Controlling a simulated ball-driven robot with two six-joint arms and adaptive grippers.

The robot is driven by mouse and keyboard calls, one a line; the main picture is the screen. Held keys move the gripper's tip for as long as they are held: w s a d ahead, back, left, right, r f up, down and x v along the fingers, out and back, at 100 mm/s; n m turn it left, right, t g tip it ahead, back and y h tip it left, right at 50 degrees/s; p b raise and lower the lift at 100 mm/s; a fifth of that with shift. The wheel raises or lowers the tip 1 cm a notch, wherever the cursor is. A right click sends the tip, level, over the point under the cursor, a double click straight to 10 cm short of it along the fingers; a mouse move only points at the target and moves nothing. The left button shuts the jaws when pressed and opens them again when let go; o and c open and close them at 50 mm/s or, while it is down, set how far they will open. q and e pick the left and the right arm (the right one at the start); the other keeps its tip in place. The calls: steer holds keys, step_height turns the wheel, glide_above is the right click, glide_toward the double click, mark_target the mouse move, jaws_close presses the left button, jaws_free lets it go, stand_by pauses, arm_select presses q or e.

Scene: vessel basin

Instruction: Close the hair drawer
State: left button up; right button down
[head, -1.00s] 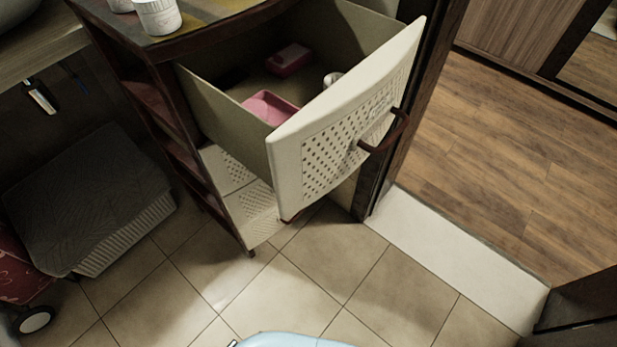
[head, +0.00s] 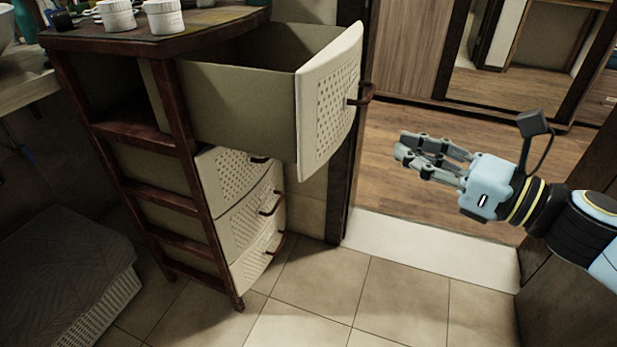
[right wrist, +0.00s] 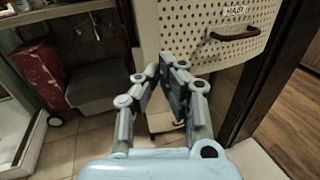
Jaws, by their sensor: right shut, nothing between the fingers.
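The hair drawer (head: 240,105) is the top drawer of a dark wooden cabinet and stands pulled far out. Its cream perforated front (head: 328,100) has a dark red-brown handle (head: 362,95). In the right wrist view the front carries a "HAIR" label (right wrist: 234,11) above the handle (right wrist: 233,33). My right gripper (head: 402,146) is shut and empty, to the right of the drawer front and a little below handle height in the picture, apart from it. It also shows in the right wrist view (right wrist: 167,66). The drawer's contents are hidden now. My left gripper is not in view.
Lower drawers (head: 243,210) of the cabinet are shut. White jars (head: 163,16) stand on the cabinet top. A dark-covered basket (head: 65,285) is at the lower left. A doorway with a white threshold (head: 430,245) lies right; the tiled floor (head: 330,290) in front is clear.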

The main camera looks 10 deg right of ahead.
glide_toward(314, 124)
steer(key=shift+n+y, duration=0.3)
steer(key=shift+n, duration=0.1)
steer(key=x, duration=0.5)
steer(key=shift+w+a+f, duration=0.1)
steer(key=shift+w+f, duration=0.05)
steer(key=shift+w, duration=0.3)
steer(key=shift+x, duration=0.75)
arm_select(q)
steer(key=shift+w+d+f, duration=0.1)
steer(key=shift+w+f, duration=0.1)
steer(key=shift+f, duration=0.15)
arm_select(e)
steer(key=shift+a, duration=0.1)
